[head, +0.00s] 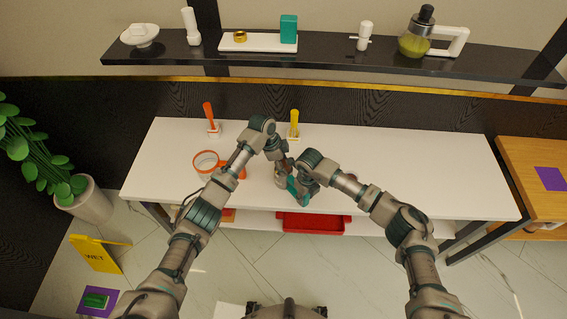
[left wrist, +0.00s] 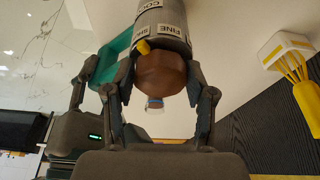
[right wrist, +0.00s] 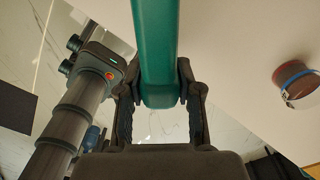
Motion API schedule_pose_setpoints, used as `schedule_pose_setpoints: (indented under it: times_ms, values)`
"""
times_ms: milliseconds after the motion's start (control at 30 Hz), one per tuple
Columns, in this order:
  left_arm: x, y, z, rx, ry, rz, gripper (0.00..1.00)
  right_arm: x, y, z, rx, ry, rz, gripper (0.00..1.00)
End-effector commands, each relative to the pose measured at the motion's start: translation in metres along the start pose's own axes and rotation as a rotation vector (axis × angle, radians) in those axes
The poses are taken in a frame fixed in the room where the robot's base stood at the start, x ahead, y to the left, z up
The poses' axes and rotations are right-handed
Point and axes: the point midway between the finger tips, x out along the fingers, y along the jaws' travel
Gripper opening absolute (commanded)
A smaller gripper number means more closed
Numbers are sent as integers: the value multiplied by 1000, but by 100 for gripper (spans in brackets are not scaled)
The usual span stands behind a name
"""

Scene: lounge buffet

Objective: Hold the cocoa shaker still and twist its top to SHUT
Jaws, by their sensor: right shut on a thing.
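The cocoa shaker (head: 281,174) is a grey metal cylinder with a teal handle (right wrist: 155,50). In the left wrist view its body (left wrist: 165,22) carries labels reading FINE and, partly hidden, CO and SH. Its brown round top (left wrist: 161,75) has a yellow pointer (left wrist: 143,46) lying close to the SH label. My left gripper (left wrist: 160,78) has a finger on each side of the top; it looks open, and I cannot tell whether the fingers touch. It is above the shaker in the head view (head: 280,156). My right gripper (right wrist: 158,95) is shut on the teal handle.
A red tray (head: 312,223) is below. A dark shelf (head: 330,60) holds several items behind.

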Motion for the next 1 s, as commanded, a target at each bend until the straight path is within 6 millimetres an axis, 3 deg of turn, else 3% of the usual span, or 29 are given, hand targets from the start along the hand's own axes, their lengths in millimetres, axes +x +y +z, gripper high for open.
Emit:
schedule_pose_setpoints:
  times_ms: [367,1000]
  values:
    - [-2,0,-1,7,-1,3,65,5,2,-2,-2,7,4,0]
    - [-55,-1,-17,8,-1,1,65,5,2,-2,-2,8,5,0]
